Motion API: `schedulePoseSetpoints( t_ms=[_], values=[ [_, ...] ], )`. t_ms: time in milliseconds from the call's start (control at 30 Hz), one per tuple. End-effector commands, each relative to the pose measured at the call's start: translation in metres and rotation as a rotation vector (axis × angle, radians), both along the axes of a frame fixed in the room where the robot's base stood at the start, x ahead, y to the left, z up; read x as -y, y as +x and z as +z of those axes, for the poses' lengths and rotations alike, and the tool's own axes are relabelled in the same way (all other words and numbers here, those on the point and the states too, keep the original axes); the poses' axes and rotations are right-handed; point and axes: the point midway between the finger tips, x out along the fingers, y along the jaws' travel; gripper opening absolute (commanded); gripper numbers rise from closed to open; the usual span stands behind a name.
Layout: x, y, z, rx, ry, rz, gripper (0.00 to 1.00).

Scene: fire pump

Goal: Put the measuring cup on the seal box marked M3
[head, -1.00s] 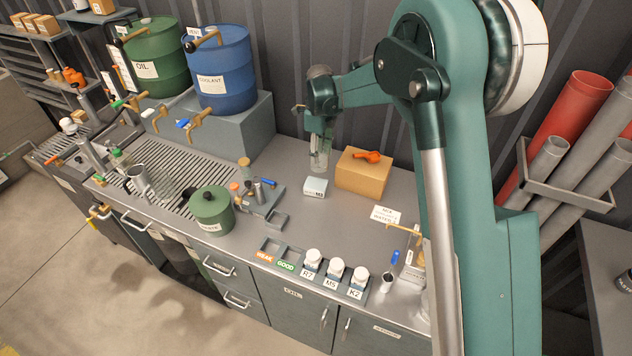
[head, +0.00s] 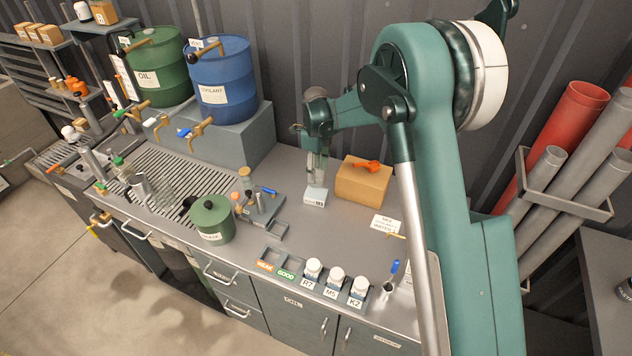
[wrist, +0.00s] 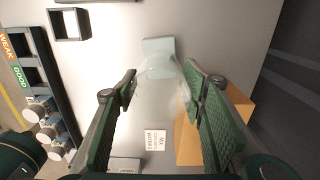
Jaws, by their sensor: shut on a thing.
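The clear measuring cup (head: 317,174) is between the fingers of my gripper (head: 318,158), which is shut on it. In the wrist view the cup (wrist: 160,72) is a faint see-through shape between the green finger pads (wrist: 160,90). The seal box (head: 315,198) is small and pale, with a dark mark on its front that is too small to read surely. The cup is upright right above the box, its base at or very near the box top; I cannot tell whether they touch. In the wrist view the pale box (wrist: 158,45) shows just beyond the cup.
A cardboard box (head: 362,184) with an orange item on top stands close to the right of the seal box. A white sign (head: 386,224) is in front of it. A rack with several white jars (head: 336,275) lines the front edge. A green pot (head: 211,222) stands left.

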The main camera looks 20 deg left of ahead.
Motion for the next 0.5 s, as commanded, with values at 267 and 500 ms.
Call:
schedulePoseSetpoints(
  t_ms=[267, 500],
  values=[
    [0.000, 0.000, -0.019, 0.000, 0.000, 0.000, 0.29],
    [0.000, 0.000, -0.019, 0.000, 0.000, 0.000, 0.29]
  ],
)
